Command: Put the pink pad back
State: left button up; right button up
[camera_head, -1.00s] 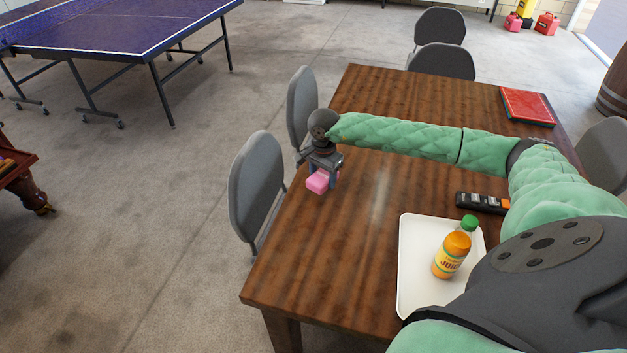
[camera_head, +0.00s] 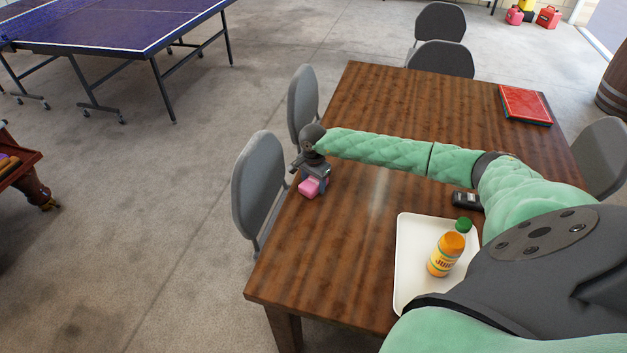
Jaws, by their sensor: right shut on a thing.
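The pink pad (camera_head: 309,187) is a small pink block near the left edge of the wooden table (camera_head: 345,265). My right gripper (camera_head: 313,179) is shut on it, with the arm stretched leftward across the table. The pad is at or just above the tabletop; I cannot tell whether it touches. My left gripper is not in view.
A dark remote-like object (camera_head: 466,201) lies under the arm. A red book (camera_head: 524,104) lies at the far right. Grey chairs (camera_head: 257,188) line the table's left side.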

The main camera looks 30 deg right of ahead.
aim_at(314, 181)
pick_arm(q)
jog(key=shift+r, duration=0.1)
pick_arm(e)
jog(key=shift+f, duration=0.1)
jog(key=o, duration=1)
jog(key=shift+c, duration=0.2)
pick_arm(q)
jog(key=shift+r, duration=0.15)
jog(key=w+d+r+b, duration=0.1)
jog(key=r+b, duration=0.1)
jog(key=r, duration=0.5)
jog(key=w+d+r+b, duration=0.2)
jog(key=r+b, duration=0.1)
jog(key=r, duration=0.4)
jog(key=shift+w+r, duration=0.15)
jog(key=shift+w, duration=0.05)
pick_arm(e)
notch_tip(314, 181, up, 12)
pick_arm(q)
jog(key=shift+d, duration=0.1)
